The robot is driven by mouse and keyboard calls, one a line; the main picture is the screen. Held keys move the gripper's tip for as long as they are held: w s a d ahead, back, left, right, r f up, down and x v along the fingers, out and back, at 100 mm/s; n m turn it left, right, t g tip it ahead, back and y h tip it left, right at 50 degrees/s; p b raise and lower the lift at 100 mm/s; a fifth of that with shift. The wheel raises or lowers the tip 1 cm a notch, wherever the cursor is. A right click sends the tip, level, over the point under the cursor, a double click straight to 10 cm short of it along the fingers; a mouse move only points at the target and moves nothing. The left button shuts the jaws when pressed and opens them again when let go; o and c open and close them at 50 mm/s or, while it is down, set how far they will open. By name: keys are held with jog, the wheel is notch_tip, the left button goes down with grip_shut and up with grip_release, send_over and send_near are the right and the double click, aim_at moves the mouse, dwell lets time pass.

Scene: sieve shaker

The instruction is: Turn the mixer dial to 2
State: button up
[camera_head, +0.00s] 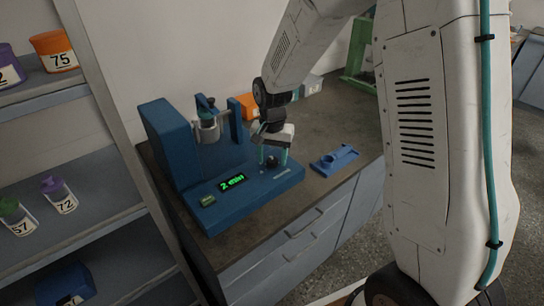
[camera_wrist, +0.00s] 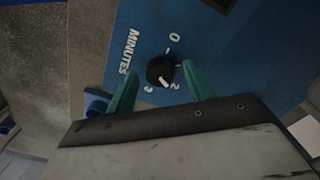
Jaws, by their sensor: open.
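The blue mixer (camera_head: 175,150) stands on the dark worktop, and its lit green display (camera_head: 232,183) appears to read 2 with a minutes label. Its black dial (camera_head: 272,161) is on the front of the base. In the wrist view the dial (camera_wrist: 160,71) sits beside the white word MINUTES and the marks 0, 2 and 3; the 1 is not readable. The dial's white pointer is toward the 2. My gripper (camera_head: 273,158) is open over the dial. In the wrist view its green fingers (camera_wrist: 159,74) stand on either side of the dial, with small gaps visible.
A small blue holder (camera_head: 335,158) lies on the worktop right of the mixer. An orange container (camera_head: 246,105) and a grey one (camera_head: 311,86) stand behind. A shelf (camera_head: 75,200) with labelled jars is at left. The worktop's front right is clear.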

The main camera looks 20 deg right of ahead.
aim_at(273, 161)
notch_tip(273, 161, up, 8)
jog(key=shift+f, duration=0.15)
dwell(0.6)
jog(key=shift+s+n, duration=0.2)
jog(key=shift+n, duration=0.2)
jog(key=s+d+r+n, duration=0.1)
jog(key=s+r, duration=0.3)
jog(key=s, duration=0.6)
jog(key=s+d+r+n+t, duration=0.1)
jog(key=s+r+n, duration=0.2)
jog(key=s, duration=0.7)
jog(key=s+d+r+n, duration=0.1)
jog(key=s+r+n, duration=0.1)
jog(key=s+r, duration=0.4)
jog(key=s, duration=0.4)
jog(key=shift+s+d, duration=0.1)
